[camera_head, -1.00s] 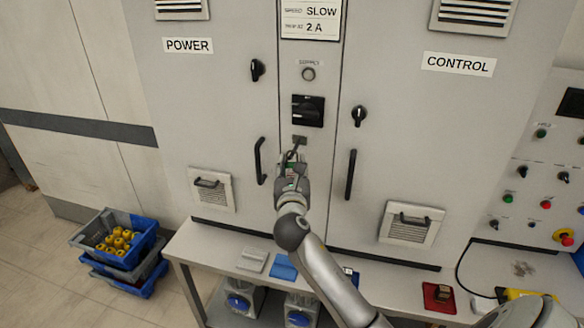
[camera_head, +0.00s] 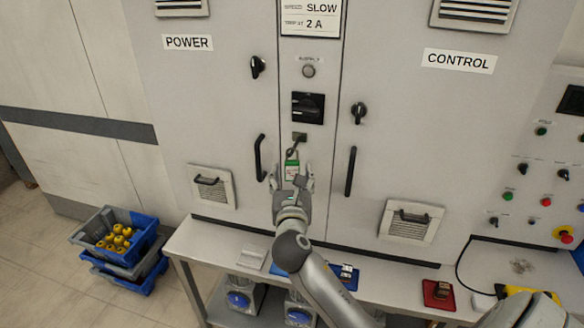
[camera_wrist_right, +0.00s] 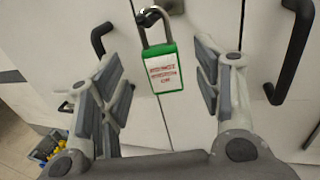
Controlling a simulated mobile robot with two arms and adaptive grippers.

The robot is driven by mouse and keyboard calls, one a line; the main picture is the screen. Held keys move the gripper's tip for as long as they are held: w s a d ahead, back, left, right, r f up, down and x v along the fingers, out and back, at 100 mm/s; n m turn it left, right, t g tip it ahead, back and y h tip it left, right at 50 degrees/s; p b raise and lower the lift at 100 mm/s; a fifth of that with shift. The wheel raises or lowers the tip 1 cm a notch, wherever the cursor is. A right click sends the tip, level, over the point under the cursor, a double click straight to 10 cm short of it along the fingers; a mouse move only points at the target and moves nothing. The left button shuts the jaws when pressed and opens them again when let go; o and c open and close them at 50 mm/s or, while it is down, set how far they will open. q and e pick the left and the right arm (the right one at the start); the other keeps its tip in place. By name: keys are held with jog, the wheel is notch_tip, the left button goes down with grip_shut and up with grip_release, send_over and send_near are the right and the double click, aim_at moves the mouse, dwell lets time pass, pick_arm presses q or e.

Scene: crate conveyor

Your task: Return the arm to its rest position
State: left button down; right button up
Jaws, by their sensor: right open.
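My right gripper (camera_head: 293,180) is open in front of the grey cabinet, below the black rotary switch (camera_head: 308,108). A green padlock with a white label (camera_head: 292,170) hangs by its shackle from a small hasp (camera_head: 299,138) under that switch. In the right wrist view the padlock (camera_wrist_right: 166,68) shows between the open fingers (camera_wrist_right: 160,88), with clear gaps on both sides. The gripper is empty. My right arm reaches up from the lower right across the bench. My left gripper is not in view.
Black door handles (camera_head: 260,158) (camera_head: 350,171) stand out on either side of the gripper. A bench (camera_head: 215,248) runs below, with a blue item, a red tray (camera_head: 438,295) and grey-and-blue devices underneath. Stacked crates (camera_head: 150,232) with yellow items stand on the floor at left.

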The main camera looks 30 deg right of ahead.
jog(key=v, duration=0.6)
jog(key=shift+s+a, duration=0.2)
jog(key=shift+s, duration=0.1)
jog(key=w+a+f+m+g+y+b, duration=0.1)
jog(key=a+f+m+g+y, duration=0.1)
jog(key=f, duration=1)
jog(key=a+f+m+g+y+b, duration=0.1)
jog(key=a+f+m+y, duration=0.15)
jog(key=f, duration=1.05)
jog(key=s+a+f+m+g+y, duration=0.1)
jog(key=s+f+m+g, duration=0.15)
jog(key=f, duration=0.65)
jog(key=s+a+f+m+g+y, duration=0.15)
jog(key=s+f, duration=0.25)
jog(key=f, duration=0.5)
jog(key=s+f+m+g+y+b, duration=0.1)
jog(key=s+f+m+g, duration=0.1)
jog(key=s+f+m, duration=0.4)
jog(key=s+a+f+m+g+y+b, duration=0.1)
jog(key=s+f+m, duration=0.5)
jog(key=s+f, duration=0.6)
jog(key=s+a+f+m+g+y+b, duration=0.1)
jog(key=s+f+m+g, duration=0.3)
jog(key=s+f, duration=0.5)
jog(key=s+m, duration=0.2)
jog(key=s, duration=0.9)
jog(key=shift+s+f+b, duration=0.3)
